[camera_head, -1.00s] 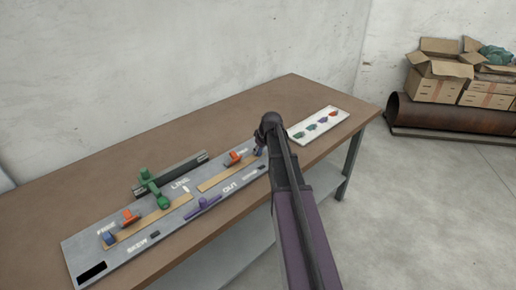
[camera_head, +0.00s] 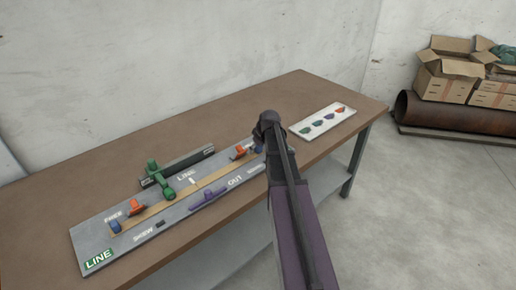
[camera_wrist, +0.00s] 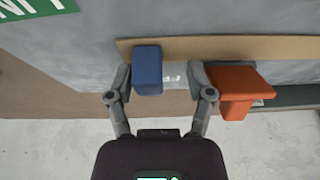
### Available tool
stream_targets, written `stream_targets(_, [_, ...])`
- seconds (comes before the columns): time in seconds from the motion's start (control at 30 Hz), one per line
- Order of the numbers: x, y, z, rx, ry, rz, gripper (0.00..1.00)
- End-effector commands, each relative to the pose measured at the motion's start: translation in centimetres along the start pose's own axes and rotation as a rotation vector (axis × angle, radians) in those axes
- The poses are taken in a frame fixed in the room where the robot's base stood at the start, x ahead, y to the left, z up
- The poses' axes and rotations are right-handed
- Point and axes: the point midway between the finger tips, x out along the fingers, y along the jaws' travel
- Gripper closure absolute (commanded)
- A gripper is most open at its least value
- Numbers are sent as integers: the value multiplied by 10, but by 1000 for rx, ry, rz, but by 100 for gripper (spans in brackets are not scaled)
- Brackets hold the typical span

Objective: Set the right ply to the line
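The right ply (camera_head: 212,180), a tan strip on the grey board, reaches left to the white line mark (camera_head: 194,183) and appears to meet the left ply (camera_head: 150,212) there. An orange clamp (camera_head: 238,151) and a blue knob (camera_head: 257,148) stand at its right end. In the wrist view, my gripper (camera_wrist: 161,88) has its fingers apart. The blue knob (camera_wrist: 147,70) is between them, close to the left finger; I cannot tell whether they touch. The orange clamp (camera_wrist: 237,88) is beside the right finger. My arm hides the board's right end in the head view.
A green handle (camera_head: 160,180) stands at a dark bar. A purple handle (camera_head: 207,197) lies near OUT. A white card (camera_head: 323,121) with coloured shapes lies right. The brown table's (camera_head: 300,86) back is clear.

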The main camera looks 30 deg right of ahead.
Motion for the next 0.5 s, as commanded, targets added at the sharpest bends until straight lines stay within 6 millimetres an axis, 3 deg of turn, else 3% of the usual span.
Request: stream_targets(0.5, [-3, 5, 0, 4, 1, 7, 31])
